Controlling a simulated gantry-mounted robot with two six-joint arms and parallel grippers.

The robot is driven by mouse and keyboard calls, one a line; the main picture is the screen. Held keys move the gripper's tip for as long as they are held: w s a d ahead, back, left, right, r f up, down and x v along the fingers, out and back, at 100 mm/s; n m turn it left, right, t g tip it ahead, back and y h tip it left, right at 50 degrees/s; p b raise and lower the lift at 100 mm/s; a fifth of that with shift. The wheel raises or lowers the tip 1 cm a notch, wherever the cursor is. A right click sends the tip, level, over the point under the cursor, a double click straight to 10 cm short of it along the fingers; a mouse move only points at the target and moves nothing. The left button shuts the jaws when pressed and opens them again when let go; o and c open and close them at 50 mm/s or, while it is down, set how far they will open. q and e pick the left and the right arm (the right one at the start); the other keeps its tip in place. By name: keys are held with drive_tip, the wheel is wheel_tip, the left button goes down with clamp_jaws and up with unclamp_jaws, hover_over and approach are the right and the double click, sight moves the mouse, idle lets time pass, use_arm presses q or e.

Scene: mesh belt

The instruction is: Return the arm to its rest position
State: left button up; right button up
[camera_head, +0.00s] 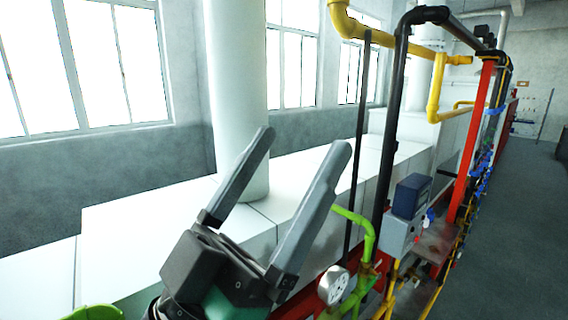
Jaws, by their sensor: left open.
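My left gripper (292,163) fills the lower middle of the head view. Its two long grey fingers point up and stand wide apart, with nothing between them. The dark gripper body is at the bottom of the picture. It appears in front of the white boxy housing and the pale round column. My right gripper does not show.
A white housing (130,225) runs along the wall, with a pale column (236,80) behind the fingers. To the right are yellow pipes (436,85), a black pipe (394,120), a red post (470,145), a green pipe (368,238) and a gauge (333,284). Grey floor (520,220) at far right looks clear.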

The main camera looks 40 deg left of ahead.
use_arm(q)
wheel_tip(320, 180, up, 15)
drive_tip(key=p, duration=1.4)
drive_tip(key=shift+s, duration=0.15)
drive_tip(key=shift+c, duration=0.2)
